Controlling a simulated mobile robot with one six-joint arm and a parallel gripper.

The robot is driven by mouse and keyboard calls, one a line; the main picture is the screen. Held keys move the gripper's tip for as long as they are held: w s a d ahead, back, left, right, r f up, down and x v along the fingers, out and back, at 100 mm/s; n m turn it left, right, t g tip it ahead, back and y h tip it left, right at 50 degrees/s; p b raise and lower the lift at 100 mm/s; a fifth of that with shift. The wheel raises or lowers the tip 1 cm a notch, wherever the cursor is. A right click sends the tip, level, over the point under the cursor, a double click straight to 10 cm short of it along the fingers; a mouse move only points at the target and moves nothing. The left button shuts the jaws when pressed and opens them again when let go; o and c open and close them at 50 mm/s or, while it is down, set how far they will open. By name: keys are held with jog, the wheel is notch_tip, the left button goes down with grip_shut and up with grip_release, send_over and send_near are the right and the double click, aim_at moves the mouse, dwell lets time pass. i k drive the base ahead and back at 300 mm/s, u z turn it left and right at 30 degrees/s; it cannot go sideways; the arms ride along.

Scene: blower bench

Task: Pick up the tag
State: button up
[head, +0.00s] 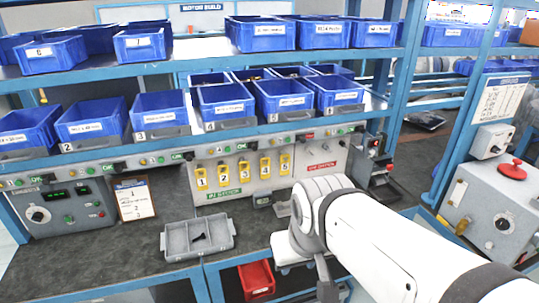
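Several yellow tags with black numbers hang in a row on the grey panel at the back of the bench. The tag marked 1 (201,179) is at the left end, tag 2 (223,175) and tag 3 (244,170) follow, and tag 5 (285,163) is at the right end. A green label is below them. My white arm reaches in from the lower right, and its end is in front of the bench edge, below and right of the tags. I cannot make out my gripper's fingers or anything held there.
A grey divided tray (177,243) holding a small dark part sits near the bench's front edge. A clipboard (134,199) leans left of the tags. Blue bins (224,103) fill the shelves above. A red bin (257,279) is below the bench. A grey box with a red knob (512,170) is at right.

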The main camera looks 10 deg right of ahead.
aim_at(285, 166)
jog(key=i, duration=0.9)
jog(key=u, duration=0.05)
